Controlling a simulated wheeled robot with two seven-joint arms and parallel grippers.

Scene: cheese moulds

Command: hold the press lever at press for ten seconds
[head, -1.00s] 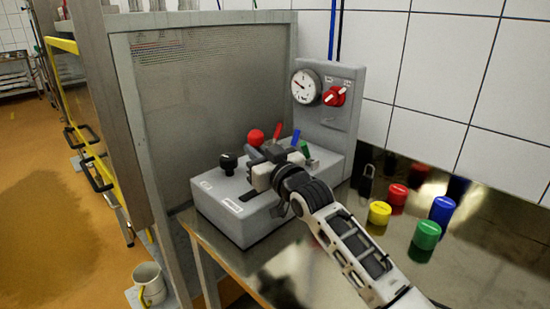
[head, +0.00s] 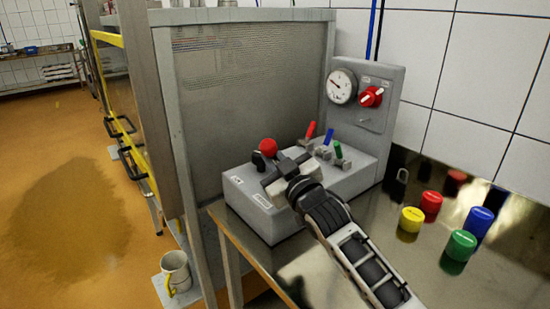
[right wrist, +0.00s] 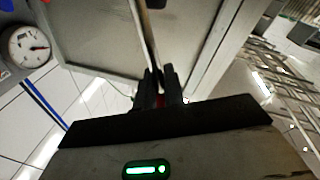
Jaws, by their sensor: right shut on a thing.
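The grey press box (head: 330,185) stands on the metal table. A lever with a red ball knob (head: 268,146) rises from its top, and a black knob (head: 258,160) stands just left of it. My right gripper (head: 280,172) is shut on the red-ball lever below the ball. The right wrist view shows the closed fingers (right wrist: 160,85) with a little red between them. The fingers hide most of the lever's shaft. A dial gauge (head: 342,86) and a red rotary switch (head: 371,97) sit on the upright panel behind. My left gripper is out of view.
Small red (head: 311,130), blue (head: 327,137) and green (head: 338,150) toggles stand right of the lever. Yellow (head: 411,219), red (head: 431,203), blue (head: 478,221) and green (head: 460,245) cylinders stand at the right. A mug (head: 175,270) stands low at the left.

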